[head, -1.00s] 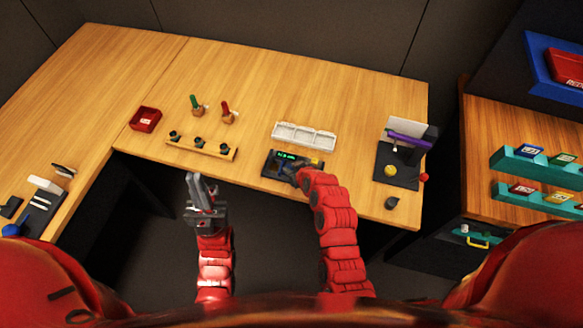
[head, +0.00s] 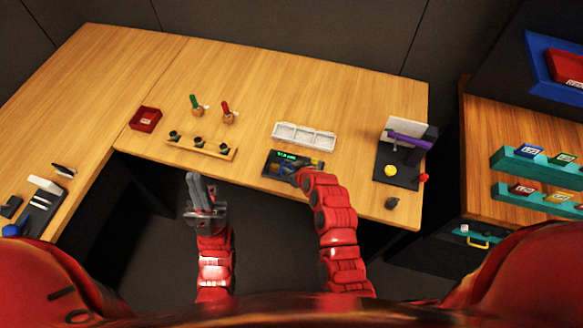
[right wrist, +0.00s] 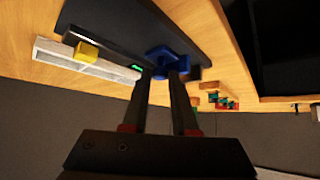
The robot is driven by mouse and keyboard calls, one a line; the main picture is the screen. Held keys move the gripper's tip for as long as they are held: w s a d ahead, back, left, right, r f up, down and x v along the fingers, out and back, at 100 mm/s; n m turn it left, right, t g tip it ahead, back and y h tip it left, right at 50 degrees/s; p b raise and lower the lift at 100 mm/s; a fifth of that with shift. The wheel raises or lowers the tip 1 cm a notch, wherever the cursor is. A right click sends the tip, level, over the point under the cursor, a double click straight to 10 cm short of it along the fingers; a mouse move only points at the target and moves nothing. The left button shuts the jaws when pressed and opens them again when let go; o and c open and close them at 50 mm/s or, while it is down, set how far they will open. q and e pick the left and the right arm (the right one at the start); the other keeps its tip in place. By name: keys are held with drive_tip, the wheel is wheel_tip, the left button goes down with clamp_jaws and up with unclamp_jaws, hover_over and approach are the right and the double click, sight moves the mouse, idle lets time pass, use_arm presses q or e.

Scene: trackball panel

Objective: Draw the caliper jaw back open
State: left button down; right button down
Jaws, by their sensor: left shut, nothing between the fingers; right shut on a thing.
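The caliper fixture is a dark panel (head: 268,170) at the table's front edge, with a small lit green display (head: 288,155). In the right wrist view its dark plate (right wrist: 140,22) carries a blue sliding part (right wrist: 168,54) and a yellow block (right wrist: 87,51). My right gripper (right wrist: 168,74) is shut on the blue part at the plate; the fingertips partly hide the hold. In the head view my right gripper (head: 300,171) covers part of the panel. My left gripper (head: 199,177) is shut and empty, in front of the table edge, away from the panel.
A white three-part tray (head: 304,136) stands just behind the panel. A dark stand with a purple bar (head: 408,140) is to the right. A wooden rack (head: 200,148), two handled tools and a red tray (head: 145,118) are to the left. The table's back is clear.

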drive_tip(key=shift+d+f+b, duration=0.15)
drive_tip(key=shift+b, duration=0.3)
drive_tip(key=shift+s+d+b, duration=0.15)
drive_tip(key=shift+d+b, duration=0.35)
drive_tip(key=shift+b, duration=0.4)
drive_tip(key=shift+r, duration=0.2)
drive_tip(key=c, duration=1)
unclamp_jaws()
drive_tip(key=shift+d, duration=0.15)
drive_tip(key=shift+s, duration=0.1)
